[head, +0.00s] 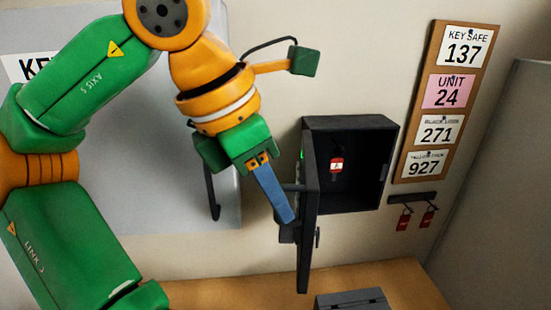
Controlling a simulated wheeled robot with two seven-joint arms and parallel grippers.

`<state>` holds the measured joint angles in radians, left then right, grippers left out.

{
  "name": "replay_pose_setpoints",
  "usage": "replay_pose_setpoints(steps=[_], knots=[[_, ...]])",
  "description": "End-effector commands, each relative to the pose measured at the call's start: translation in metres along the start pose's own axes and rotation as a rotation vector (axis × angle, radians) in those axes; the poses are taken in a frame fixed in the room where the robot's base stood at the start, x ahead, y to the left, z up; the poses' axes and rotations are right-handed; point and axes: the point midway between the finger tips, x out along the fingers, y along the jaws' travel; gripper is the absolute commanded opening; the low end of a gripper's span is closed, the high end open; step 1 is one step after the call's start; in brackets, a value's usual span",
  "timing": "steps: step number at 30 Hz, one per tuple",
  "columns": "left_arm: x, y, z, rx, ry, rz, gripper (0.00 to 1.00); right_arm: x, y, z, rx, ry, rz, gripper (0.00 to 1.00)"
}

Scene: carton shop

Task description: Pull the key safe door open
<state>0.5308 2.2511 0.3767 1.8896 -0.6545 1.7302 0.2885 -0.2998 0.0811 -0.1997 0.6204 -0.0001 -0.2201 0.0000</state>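The dark key safe (391,170) is fixed to the wall right of centre, with its inside showing. Its door (307,245) stands swung well out from the left side of the box, seen nearly edge-on. A red key tag (336,165) hangs inside the safe. My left gripper (285,212) is at the outer, left face of the door, beside the handle (293,187). Its blue-grey fingers overlap in this view, so the gap between them and any hold on the handle are hidden. My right gripper is not in view.
A board with number cards (407,100) hangs right of the safe. Below it, a small rack (412,198) holds red-tagged keys. A grey panel (150,225) stands behind my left arm. A dark box (352,300) sits on the wooden surface (410,285) below.

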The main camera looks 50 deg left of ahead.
Motion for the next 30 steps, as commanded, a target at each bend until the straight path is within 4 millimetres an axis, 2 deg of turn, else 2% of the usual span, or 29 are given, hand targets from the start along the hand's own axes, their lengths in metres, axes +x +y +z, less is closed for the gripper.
replay_pose_setpoints(steps=[1, 2, 3, 11, 14, 18, 21, 24, 30], knots=[[-0.001, 0.000, 0.000, 0.000, -0.001, 0.000, 0.29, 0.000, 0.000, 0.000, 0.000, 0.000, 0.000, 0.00], [-0.001, 0.000, 0.000, 0.000, -0.001, 0.000, 0.37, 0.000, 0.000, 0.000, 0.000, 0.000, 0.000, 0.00], [0.000, 0.000, 0.000, 0.000, -0.001, 0.000, 0.41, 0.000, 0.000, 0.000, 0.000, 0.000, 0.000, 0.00], [-0.001, 0.000, 0.000, 0.001, 0.000, 0.001, 0.41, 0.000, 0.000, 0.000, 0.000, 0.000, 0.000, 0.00], [-0.013, 0.000, 0.001, -0.002, -0.001, 0.002, 0.41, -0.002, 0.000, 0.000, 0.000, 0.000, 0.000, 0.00], [-0.046, 0.001, 0.002, -0.003, -0.003, 0.002, 0.41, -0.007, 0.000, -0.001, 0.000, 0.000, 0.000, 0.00], [-0.061, 0.001, 0.001, -0.002, -0.001, 0.001, 0.41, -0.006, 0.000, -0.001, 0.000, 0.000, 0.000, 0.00], [-0.069, 0.001, 0.001, -0.001, -0.001, 0.001, 0.41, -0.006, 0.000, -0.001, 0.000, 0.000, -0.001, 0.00], [-0.071, 0.001, 0.000, 0.001, 0.001, 0.000, 0.41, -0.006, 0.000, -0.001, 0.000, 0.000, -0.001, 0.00]])
